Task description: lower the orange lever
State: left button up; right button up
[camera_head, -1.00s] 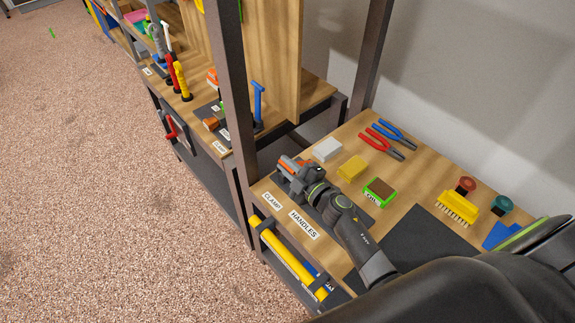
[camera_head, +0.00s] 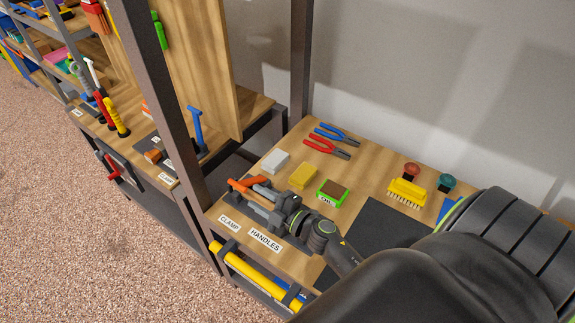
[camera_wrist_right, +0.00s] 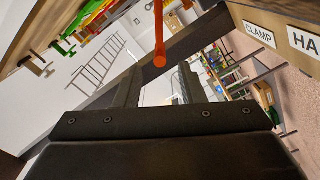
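The orange lever (camera_head: 246,184) shows in the head view as a short bar at the left end of the near bench, just beyond my right gripper's fingertips. In the right wrist view the orange lever (camera_wrist_right: 159,38) is a thin rod with a rounded end, lined up between the fingers. My right gripper (camera_head: 258,200) is open, its two grey fingers spread apart and pointing left. I see nothing held between them, and I cannot tell whether they touch the lever. The lever's base is partly hidden by the gripper. My left gripper is not in view.
Near the right arm lie a white block (camera_head: 275,161), a yellow block (camera_head: 303,176) and a green-and-brown sponge (camera_head: 332,192). A CLAMP label (camera_head: 229,223) is at the front edge. A dark upright post (camera_head: 165,95) stands left of the lever.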

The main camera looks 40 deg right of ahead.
jog(key=b+v, duration=0.2)
jog(key=v, duration=0.7)
jog(key=shift+s, duration=0.3)
jog(key=shift+d+f, duration=0.1)
